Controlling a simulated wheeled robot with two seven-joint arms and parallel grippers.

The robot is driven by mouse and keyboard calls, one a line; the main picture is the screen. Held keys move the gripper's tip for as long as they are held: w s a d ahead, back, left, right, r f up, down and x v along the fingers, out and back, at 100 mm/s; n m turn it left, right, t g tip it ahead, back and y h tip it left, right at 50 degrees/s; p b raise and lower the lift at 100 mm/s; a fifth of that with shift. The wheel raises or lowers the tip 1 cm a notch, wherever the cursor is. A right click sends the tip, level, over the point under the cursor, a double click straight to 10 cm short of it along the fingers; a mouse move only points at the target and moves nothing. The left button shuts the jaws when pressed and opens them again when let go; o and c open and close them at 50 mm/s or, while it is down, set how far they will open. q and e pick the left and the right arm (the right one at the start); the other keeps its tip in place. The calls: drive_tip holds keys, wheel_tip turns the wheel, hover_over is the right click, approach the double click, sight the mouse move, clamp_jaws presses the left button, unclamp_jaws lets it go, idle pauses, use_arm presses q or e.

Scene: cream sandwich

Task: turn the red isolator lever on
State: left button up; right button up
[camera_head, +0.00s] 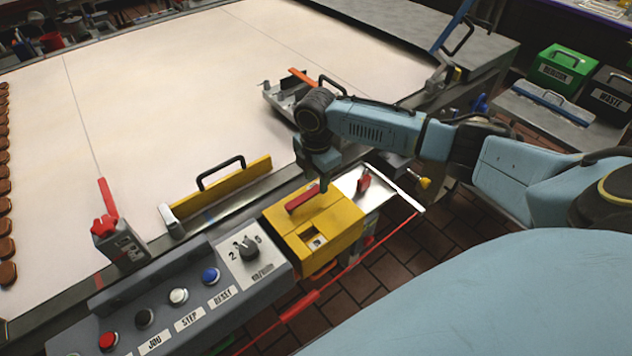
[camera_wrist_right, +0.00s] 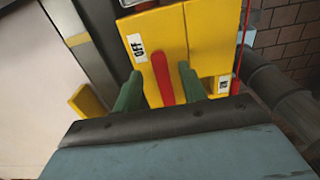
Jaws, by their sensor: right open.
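The red isolator lever (camera_head: 302,198) lies on top of the yellow isolator box (camera_head: 345,219), beside the conveyor edge. In the right wrist view the red lever (camera_wrist_right: 162,78) stands between the two green fingers of my right gripper (camera_wrist_right: 160,88), with an "OFF" label (camera_wrist_right: 138,47) to the left of its end. My right gripper (camera_head: 322,183) is open, one finger on each side of the lever. Whether a finger touches the lever cannot be told. My left gripper is not in view.
A grey control panel (camera_head: 180,290) with buttons and a dial (camera_head: 247,248) adjoins the box. A yellow guard with a black handle (camera_head: 221,188) stands on the belt's edge. A red pull cord (camera_head: 345,270) runs along the near side. The pale belt (camera_head: 190,90) is mostly bare.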

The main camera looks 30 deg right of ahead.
drive_tip(key=shift+f, duration=1.15)
clamp_jaws()
